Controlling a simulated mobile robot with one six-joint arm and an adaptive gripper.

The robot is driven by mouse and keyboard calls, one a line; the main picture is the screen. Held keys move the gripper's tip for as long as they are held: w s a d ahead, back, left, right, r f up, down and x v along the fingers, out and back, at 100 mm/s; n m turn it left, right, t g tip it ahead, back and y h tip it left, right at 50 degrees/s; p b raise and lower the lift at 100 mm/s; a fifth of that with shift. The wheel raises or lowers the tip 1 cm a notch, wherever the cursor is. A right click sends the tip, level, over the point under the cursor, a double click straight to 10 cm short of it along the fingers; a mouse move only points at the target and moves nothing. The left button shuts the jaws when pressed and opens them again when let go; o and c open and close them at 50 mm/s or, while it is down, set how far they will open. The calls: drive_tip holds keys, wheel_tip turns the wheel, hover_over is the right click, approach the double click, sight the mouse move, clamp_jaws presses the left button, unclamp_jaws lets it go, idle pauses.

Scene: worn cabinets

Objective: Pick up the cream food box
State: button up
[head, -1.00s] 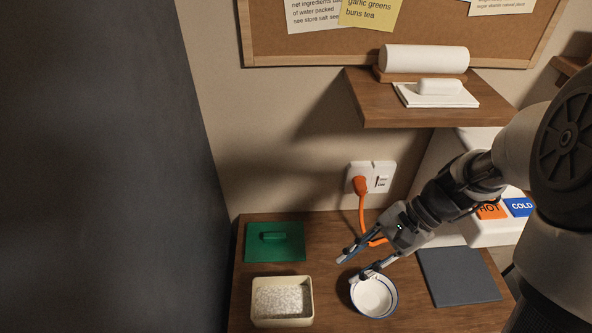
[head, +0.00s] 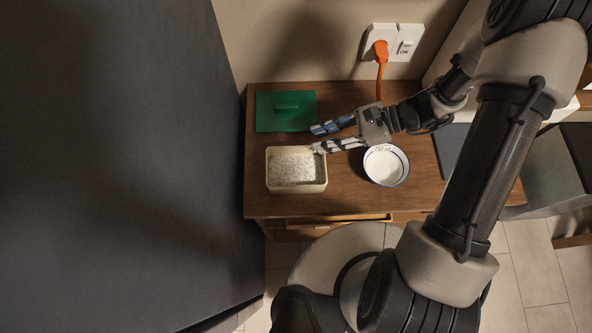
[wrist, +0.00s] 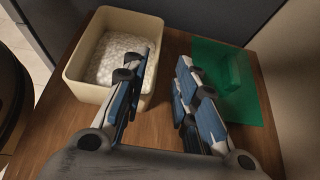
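The cream food box (head: 297,189) is an open-topped rectangular tub with pale, speckled contents. It stands upright on the wooden tabletop, at the left front in the head view. My gripper (head: 315,138) is open and empty, with its two fingers apart just beyond the box's back right corner. In the wrist view the box (wrist: 95,93) lies at the upper left. There, one finger of my gripper (wrist: 163,62) overlaps the box's right side, and the other finger is to the right of it. I cannot tell whether the near finger touches the rim.
A green lidded or handled slab (head: 285,111) lies behind the box. A white bowl with a blue rim (head: 387,165) stands to the right, under my wrist. A dark wall or panel (head: 120,160) rises left of the table. An orange plug (head: 381,52) sits in the wall socket.

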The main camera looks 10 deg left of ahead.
sight(295, 148)
drive_tip(key=b+x, duration=0.2)
drive_tip(key=x, duration=0.6)
drive_tip(key=shift+s+a+f, duration=0.2)
drive_tip(key=shift+s, duration=0.05)
drive_tip(key=shift+c, duration=0.2)
clamp_jaws()
